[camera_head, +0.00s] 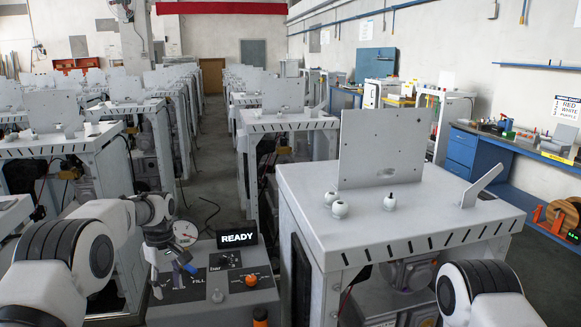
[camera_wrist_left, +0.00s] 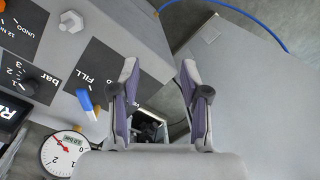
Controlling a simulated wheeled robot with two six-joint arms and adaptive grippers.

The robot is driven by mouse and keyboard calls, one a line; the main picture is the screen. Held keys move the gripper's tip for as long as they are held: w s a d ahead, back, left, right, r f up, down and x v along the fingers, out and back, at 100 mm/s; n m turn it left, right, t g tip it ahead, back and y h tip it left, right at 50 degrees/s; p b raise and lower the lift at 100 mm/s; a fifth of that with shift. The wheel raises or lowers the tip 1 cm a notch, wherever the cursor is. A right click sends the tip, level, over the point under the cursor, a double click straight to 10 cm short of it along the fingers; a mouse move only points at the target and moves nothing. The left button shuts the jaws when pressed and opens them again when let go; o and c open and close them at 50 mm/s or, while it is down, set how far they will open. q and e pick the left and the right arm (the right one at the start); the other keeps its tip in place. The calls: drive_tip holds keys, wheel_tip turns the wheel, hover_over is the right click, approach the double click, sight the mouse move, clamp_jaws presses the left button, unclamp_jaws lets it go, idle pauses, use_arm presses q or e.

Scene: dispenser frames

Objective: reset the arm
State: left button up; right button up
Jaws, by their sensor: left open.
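My left arm (camera_head: 60,255) comes in from the left of the head view, with its wrist over a grey control panel.
The panel has a READY display (camera_head: 237,238), a round gauge (camera_wrist_left: 63,152) and an orange-topped knob (camera_head: 251,280). A white dispenser frame (camera_head: 300,215) with an upright plate (camera_head: 385,148) stands to the right. Rows of similar frames stand behind. A blue workbench (camera_head: 500,145) is at the right.

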use_arm(q)
drive_tip(key=s+d+f+m+g, duration=0.1)
drive_tip(key=s+d+f+g, duration=0.1)
drive_tip(key=s+f, duration=0.9)
drive_tip(key=s+d+f+m+g, duration=0.1)
drive_tip(key=s+f+g, duration=0.1)
drive_tip(key=s+f, duration=0.85)
drive_tip(key=s+d+f+m+t, duration=0.1)
drive_tip(key=s+f+m, duration=0.15)
drive_tip(key=s, duration=1.05)
drive_tip(key=s+d+f+m+t, duration=0.15)
drive_tip(key=s+m, duration=0.25)
drive_tip(key=s, duration=0.9)
drive_tip(key=w+t, duration=0.1)
drive_tip(key=w+m, duration=0.1)
drive_tip(key=w+m+t, duration=0.1)
drive_tip(key=w, duration=0.1)
drive_tip(key=shift+a+r+t, duration=0.1)
drive_tip(key=shift+r+t, duration=0.2)
drive_tip(key=shift+t, duration=0.05)
